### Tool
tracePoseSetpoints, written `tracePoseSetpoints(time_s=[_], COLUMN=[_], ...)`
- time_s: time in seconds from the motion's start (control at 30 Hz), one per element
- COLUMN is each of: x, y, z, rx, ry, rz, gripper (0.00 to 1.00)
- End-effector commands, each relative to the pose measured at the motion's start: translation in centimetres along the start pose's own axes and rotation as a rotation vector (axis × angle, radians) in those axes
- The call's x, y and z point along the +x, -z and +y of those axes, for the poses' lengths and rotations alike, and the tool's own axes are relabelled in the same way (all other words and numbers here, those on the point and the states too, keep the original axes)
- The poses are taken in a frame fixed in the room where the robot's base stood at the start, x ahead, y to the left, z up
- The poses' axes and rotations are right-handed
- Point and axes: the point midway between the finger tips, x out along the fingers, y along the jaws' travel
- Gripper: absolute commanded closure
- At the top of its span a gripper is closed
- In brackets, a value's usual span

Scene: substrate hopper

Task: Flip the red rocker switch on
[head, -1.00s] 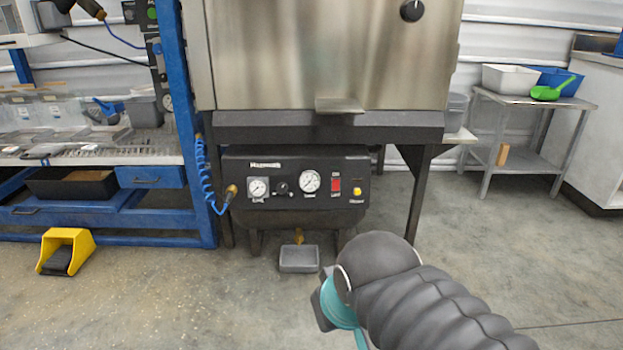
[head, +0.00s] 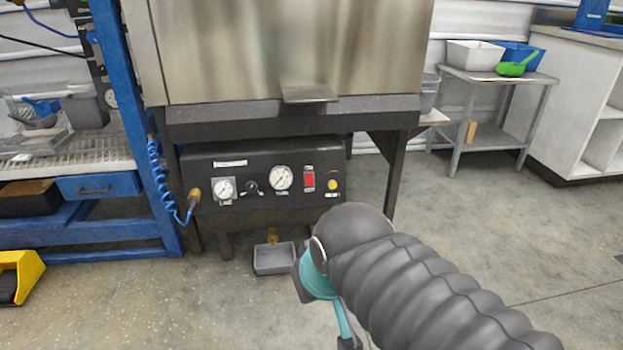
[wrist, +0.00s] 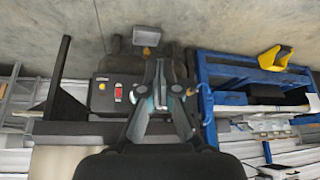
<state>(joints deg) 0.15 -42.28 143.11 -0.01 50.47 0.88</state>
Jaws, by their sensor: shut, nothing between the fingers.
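The red rocker switch (head: 309,179) is set in the right part of a black control panel (head: 265,200) below a steel hopper. It is too small to tell which way it is tipped. In the wrist view, which is upside down, the red switch (wrist: 118,92) shows left of my fingers. My gripper (wrist: 160,62) is shut and empty, with its fingers over the picture of the panel and hiding part of it. In the head view my arm reaches in from the lower right, below and right of the panel, and the fingers cannot be made out there.
A yellow button (head: 333,185) sits right of the switch, with gauges (head: 283,177) to its left. A blue coiled hose (head: 160,180) and blue bench stand left. A grey bin (head: 274,259) is on the floor below. A side table (head: 487,77) stands right. The floor in front is open.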

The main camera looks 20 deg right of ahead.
Motion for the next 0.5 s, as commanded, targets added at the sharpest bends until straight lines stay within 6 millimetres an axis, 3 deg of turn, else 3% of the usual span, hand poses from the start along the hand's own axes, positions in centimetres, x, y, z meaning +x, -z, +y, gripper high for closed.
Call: tracePoseSetpoints(time_s=[0.17, 0.5], x=[1.5, 8.2], y=[4.2, 16.2], z=[0.7, 4.3], rx=[0.128, 0.576], ry=[-0.009, 0.007], rz=[0.055, 0.282], gripper=[1.00, 1.00])
